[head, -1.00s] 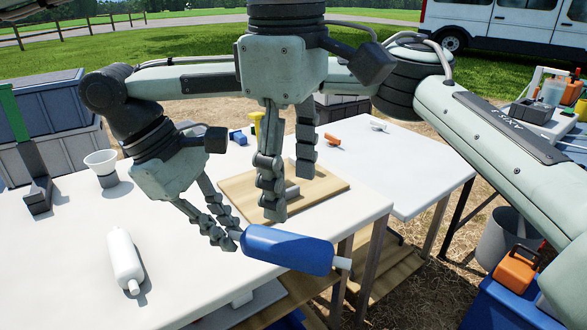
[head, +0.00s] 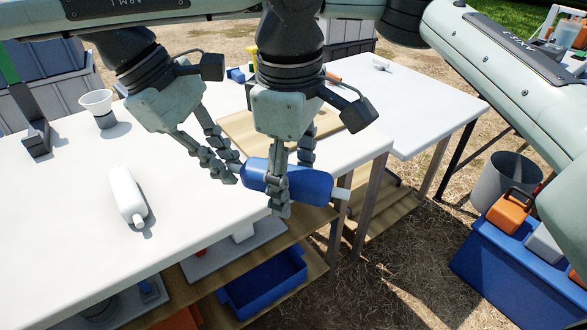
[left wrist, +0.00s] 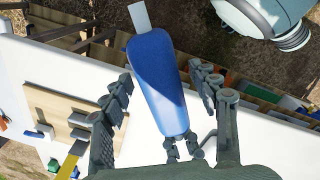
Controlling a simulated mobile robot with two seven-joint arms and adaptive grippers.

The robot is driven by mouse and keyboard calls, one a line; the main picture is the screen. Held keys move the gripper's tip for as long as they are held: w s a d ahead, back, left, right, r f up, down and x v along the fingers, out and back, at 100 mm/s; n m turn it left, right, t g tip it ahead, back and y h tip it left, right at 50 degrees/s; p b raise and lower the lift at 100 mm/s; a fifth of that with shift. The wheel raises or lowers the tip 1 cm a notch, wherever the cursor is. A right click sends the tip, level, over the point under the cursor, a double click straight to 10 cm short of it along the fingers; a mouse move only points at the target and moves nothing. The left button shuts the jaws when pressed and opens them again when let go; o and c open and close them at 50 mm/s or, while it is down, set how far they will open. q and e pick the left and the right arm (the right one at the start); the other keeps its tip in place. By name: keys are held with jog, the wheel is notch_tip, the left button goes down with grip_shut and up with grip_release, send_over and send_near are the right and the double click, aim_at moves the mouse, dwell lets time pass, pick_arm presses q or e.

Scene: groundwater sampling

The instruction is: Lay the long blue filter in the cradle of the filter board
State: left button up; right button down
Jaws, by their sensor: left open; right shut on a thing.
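The long blue filter (head: 312,187) has a white tip at its right end. It is held in the air near the table's front right edge. My right gripper (head: 232,172) is shut on its left end. My left gripper (head: 290,185) is open, with its fingers on either side of the filter's body. In the left wrist view, the filter (left wrist: 160,85) lies between the open left fingers; contact is not clear. The wooden filter board (head: 235,130) lies on the table behind, partly hidden by my grippers. It also shows in the left wrist view (left wrist: 60,105).
A white bottle-like filter (head: 127,195) lies on the white table (head: 70,240). A blue crate (head: 265,285) is on the shelf below. A blue box (head: 500,260) and grey bucket (head: 505,180) stand right.

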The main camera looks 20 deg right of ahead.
pick_arm(q)
jog(key=c, duration=1.2)
grip_shut()
pick_arm(e)
jog(key=c, duration=2)
grip_release()
jog(key=o, duration=0.5)
jog(key=shift+c, duration=0.2)
